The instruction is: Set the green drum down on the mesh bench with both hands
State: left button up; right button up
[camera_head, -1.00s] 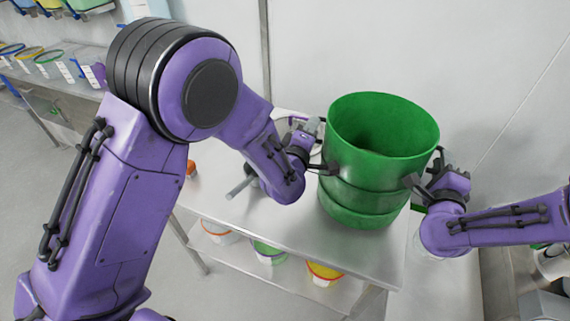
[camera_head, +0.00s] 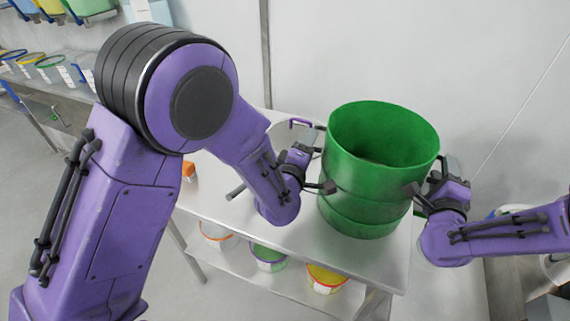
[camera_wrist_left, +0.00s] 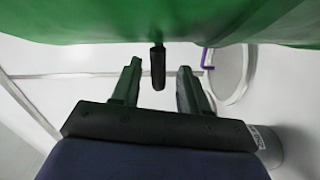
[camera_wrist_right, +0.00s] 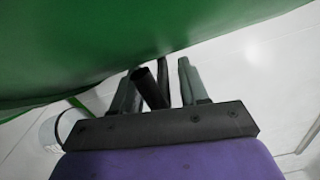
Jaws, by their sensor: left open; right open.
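The green drum (camera_head: 375,185) is open-topped and ribbed. It stands upright, its base appearing to rest on the steel bench (camera_head: 330,247); mesh cannot be made out on the top. My left gripper (camera_head: 322,162) is at the drum's left side. In the left wrist view a dark handle (camera_wrist_left: 157,68) of the drum sits between its two parted fingers, with gaps on both sides. My right gripper (camera_head: 425,178) is at the drum's right side. In the right wrist view a dark handle (camera_wrist_right: 150,88) shows between its parted fingers. The drum's underside is hidden.
An orange item (camera_head: 188,170) is on the bench's left part. The wall (camera_head: 480,60) is close behind. Bare bench top lies in front of the drum.

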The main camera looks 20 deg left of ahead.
jog(key=shift+s, duration=0.25)
pick_arm(q)
jog(key=s, duration=0.9)
pick_arm(e)
jog(key=s, duration=1.1)
jog(key=shift+s, duration=0.35)
pick_arm(q)
jog(key=shift+d+f, duration=0.1)
jog(key=shift+d, duration=0.05)
pick_arm(e)
jog(key=shift+d, duration=0.15)
